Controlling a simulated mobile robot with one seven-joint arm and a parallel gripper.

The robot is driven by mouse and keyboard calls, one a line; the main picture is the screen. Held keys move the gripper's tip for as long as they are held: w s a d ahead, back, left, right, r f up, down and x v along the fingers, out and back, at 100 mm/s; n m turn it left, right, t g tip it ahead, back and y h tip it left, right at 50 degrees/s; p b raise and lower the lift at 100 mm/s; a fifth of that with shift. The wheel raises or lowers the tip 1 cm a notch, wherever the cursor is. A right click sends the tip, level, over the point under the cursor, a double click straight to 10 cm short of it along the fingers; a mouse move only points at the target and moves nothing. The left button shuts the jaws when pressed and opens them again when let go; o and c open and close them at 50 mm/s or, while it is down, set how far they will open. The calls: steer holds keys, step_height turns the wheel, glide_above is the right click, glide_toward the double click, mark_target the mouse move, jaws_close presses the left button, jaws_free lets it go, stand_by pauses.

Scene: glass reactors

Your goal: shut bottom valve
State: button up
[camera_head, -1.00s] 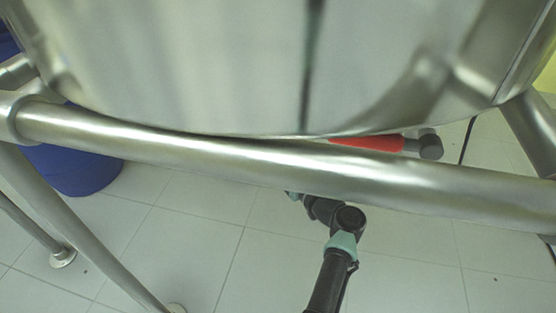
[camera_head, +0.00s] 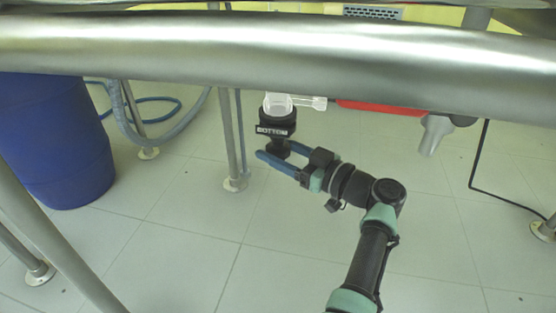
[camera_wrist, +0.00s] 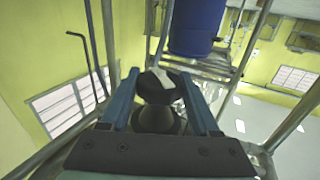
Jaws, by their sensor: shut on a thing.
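The bottom valve (camera_head: 277,118) hangs under the vessel in the head view, with a clear upper body, a black collar with a "BOTTOM" label and a dark handle below. My gripper (camera_head: 272,158) reaches it from the right, its blue fingers around the dark handle below the label. In the wrist view the black valve handle (camera_wrist: 156,92) sits between the two blue fingers of my gripper (camera_wrist: 162,84). The fingers are shut on it. The far side of the handle is hidden, and I cannot tell the valve's position.
A thick steel frame tube (camera_head: 300,62) crosses above my arm. A blue barrel (camera_head: 55,140) stands at the left, near steel legs and a hose (camera_head: 160,135). A red part with a grey end (camera_head: 380,107) lies right of the valve. The tiled floor (camera_head: 190,225) below is clear.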

steer(key=shift+w+d+r+n+g+y, duration=0.1)
steer(key=shift+w+n+g+y, duration=0.05)
steer(key=shift+n+g+y, duration=0.55)
steer(key=shift+g, duration=0.3)
steer(key=shift+n+g, duration=0.3)
steer(key=o, duration=1.1)
steer(key=shift+r+p, duration=0.2)
steer(key=shift+p, duration=0.85)
steer(key=shift+m+t+p, duration=0.4)
steer(key=shift+t+p, duration=0.1)
steer(key=t+p, duration=0.1)
steer(key=p, duration=0.1)
steer(key=m+h+p, duration=0.1)
steer(key=p, duration=0.2)
steer(key=shift+s+m+t+h, duration=0.2)
steer(key=shift+m+t+h, duration=0.1)
steer(key=shift+t, duration=0.1)
